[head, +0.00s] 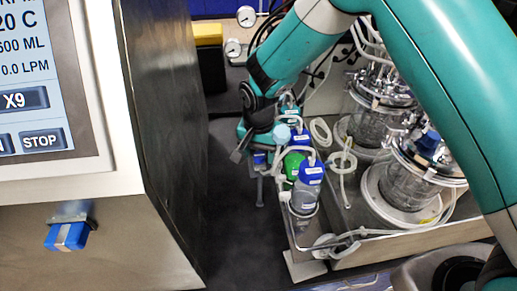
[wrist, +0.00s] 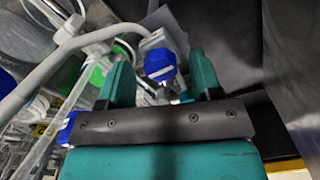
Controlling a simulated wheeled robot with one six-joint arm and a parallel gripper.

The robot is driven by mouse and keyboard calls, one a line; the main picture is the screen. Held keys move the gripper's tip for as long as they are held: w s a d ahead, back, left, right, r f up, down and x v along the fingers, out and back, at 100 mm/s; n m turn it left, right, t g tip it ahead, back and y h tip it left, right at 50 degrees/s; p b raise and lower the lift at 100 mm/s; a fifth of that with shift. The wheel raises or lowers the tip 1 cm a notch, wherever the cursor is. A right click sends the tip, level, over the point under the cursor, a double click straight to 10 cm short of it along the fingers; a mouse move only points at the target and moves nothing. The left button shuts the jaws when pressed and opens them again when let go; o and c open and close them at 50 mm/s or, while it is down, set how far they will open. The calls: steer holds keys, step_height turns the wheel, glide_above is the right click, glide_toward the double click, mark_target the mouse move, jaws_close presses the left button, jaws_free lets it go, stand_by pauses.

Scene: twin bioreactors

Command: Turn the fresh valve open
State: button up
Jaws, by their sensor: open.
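In the wrist view, a blue valve handle (wrist: 160,64) on a pale grey body lies in the gap between the two teal fingers of my gripper (wrist: 161,80). The fingers are apart, one on each side, and I see no clear contact. In the head view, my gripper (head: 256,158) is at the left end of the row of bottles, and a small blue part shows by it. My arm and wrist hide much of that spot. No readable label tells me which valve this is, and its turn angle is unclear.
Bottles with blue (head: 312,171) and green caps stand in a rack right of my gripper. Glass vessels (head: 405,185) and loose tubing are farther right. A steel cabinet (head: 150,110) with a screen (head: 38,85) and another blue knob (head: 68,236) stands left. Dark floor lies between.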

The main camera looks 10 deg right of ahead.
steer(key=shift+f, duration=0.3)
steer(key=c, duration=0.9)
